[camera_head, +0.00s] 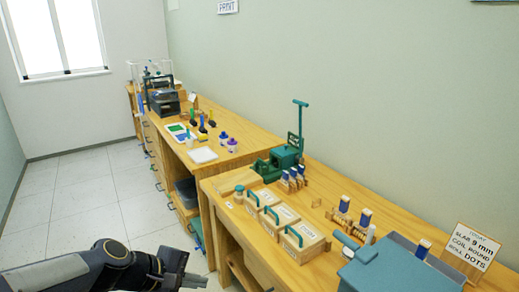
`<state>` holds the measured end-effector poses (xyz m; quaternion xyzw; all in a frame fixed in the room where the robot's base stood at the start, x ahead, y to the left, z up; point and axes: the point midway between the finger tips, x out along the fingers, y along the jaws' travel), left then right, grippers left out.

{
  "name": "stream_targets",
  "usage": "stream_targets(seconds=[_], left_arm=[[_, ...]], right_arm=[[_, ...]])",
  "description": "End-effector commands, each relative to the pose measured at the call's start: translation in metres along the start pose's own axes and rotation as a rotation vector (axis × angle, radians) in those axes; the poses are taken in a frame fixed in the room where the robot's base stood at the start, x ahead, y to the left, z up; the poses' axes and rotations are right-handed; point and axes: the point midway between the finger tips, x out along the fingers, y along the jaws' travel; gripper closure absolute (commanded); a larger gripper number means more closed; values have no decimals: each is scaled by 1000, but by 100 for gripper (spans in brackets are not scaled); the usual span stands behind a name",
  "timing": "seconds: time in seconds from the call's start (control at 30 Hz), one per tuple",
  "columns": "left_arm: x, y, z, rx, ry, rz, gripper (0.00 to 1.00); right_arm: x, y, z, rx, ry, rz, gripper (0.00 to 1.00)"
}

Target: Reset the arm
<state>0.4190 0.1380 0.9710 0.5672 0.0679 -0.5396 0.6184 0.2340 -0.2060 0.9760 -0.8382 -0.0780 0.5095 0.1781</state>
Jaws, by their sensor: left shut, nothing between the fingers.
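My left gripper (190,282) is low in the head view, near the bottom edge. Its arm comes in from the bottom left over the tiled floor. The fingers look closed with nothing between them. The gripper is in front of the wooden bench (230,198) and apart from everything on it. My right gripper does not show.
The bench holds several wooden boxes with green handles (302,240), a green machine (283,158), a blue-grey box (385,270) and a sign (472,247). A farther bench carries bottles (232,145) and a dark press (160,97). The floor (95,205) at left is clear.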

Motion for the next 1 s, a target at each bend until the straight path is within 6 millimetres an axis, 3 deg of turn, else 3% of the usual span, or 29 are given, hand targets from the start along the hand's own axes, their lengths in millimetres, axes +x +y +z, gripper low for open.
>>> stream_targets(seconds=[0.03,0.1,0.2,0.33,0.5,0.6,1.0], left_arm=[[-27,-9,11,125,22,0,100],[-54,-28,24,306,50,-23,100],[-86,-60,38,549,98,-70,100],[-112,-99,49,804,158,-145,100],[-127,-132,52,992,205,-225,100],[-130,-140,53,1034,215,-246,100],[-130,-140,53,1036,216,-247,100]], right_arm=[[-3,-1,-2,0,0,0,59],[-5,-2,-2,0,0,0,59],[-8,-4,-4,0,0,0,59],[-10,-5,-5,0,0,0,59],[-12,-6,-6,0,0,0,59],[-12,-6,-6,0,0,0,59],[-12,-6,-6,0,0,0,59]])
